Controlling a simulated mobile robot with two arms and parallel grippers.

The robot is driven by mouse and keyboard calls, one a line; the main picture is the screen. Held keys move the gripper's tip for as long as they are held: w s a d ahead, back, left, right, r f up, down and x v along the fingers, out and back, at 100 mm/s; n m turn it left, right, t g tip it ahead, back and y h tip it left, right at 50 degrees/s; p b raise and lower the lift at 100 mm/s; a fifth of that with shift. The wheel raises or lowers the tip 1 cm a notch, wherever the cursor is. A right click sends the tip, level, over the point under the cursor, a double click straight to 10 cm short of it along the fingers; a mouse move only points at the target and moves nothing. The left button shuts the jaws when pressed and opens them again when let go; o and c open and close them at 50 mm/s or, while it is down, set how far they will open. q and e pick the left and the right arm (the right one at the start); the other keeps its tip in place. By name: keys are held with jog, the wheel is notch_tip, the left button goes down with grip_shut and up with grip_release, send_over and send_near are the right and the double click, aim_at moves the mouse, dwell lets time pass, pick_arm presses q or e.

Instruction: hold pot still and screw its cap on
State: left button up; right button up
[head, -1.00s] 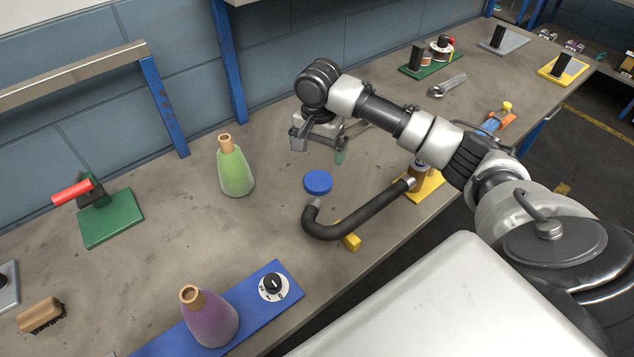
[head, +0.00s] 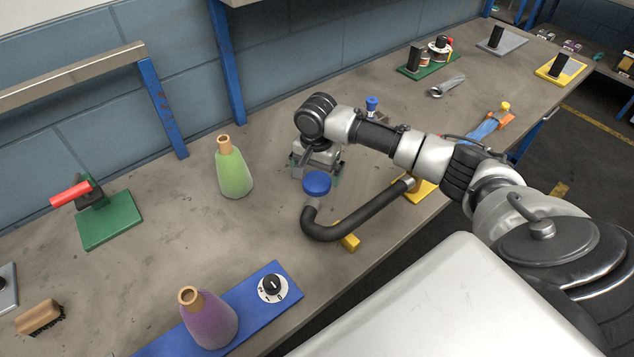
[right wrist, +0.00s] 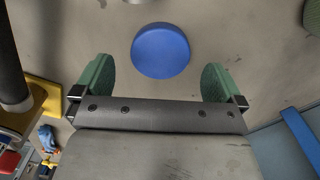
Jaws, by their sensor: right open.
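A round blue cap (head: 317,184) is near the middle of the bench, beside the metal end of a bent black hose. My right gripper (head: 318,172) points down just behind it, open and empty. In the right wrist view the cap (right wrist: 160,50) appears ahead of and between the green-padded fingers of my right gripper (right wrist: 156,76), with clear gaps on both sides. I cannot make out a pot under the cap; what it rests on is hidden. My left gripper is not in view.
The black hose (head: 365,216) curves in front of the cap. A green flask (head: 234,174) stands to the left. A green-based red-handled clamp (head: 110,222) sits far left. Bench between is clear.

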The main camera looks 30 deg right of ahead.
aim_at(317, 182)
notch_tip(317, 182, down, 4)
jog(key=shift+r, duration=0.15)
jog(key=c, duration=0.9)
jog(key=shift+r, duration=0.45)
jog(key=r, duration=0.3)
jog(key=shift+s+r, duration=0.35)
jog(key=s+r, duration=0.2)
jog(key=s, duration=0.1)
jog(key=s+r, duration=0.2)
jog(key=s, duration=0.2)
jog(key=s+r, duration=0.2)
jog(key=s, duration=0.2)
jog(key=shift+d+r, duration=0.25)
jog(key=shift+w, duration=0.1)
